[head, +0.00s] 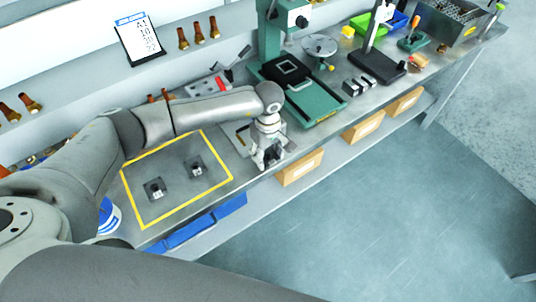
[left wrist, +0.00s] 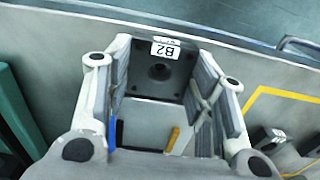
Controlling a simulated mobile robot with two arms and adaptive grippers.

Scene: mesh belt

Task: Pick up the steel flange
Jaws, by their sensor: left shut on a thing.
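The steel flange (left wrist: 142,82) shows in the left wrist view as a dark square plate with a round hole in its middle and a white tag marked B2. It sits between the two fingers of my left gripper (left wrist: 160,88), which is shut on it. In the head view my left gripper (head: 268,157) points down over the bench's front edge zone, just right of the yellow-taped area. The flange is mostly hidden there by the fingers. I cannot tell whether it touches the bench. My right gripper is in neither view.
Two similar dark tagged pieces (head: 155,188) (head: 197,168) lie inside the yellow tape outline (head: 187,215). A green press (head: 312,105) stands right of my gripper. Cardboard bins (head: 300,168) and blue bins (head: 190,232) sit below the bench top.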

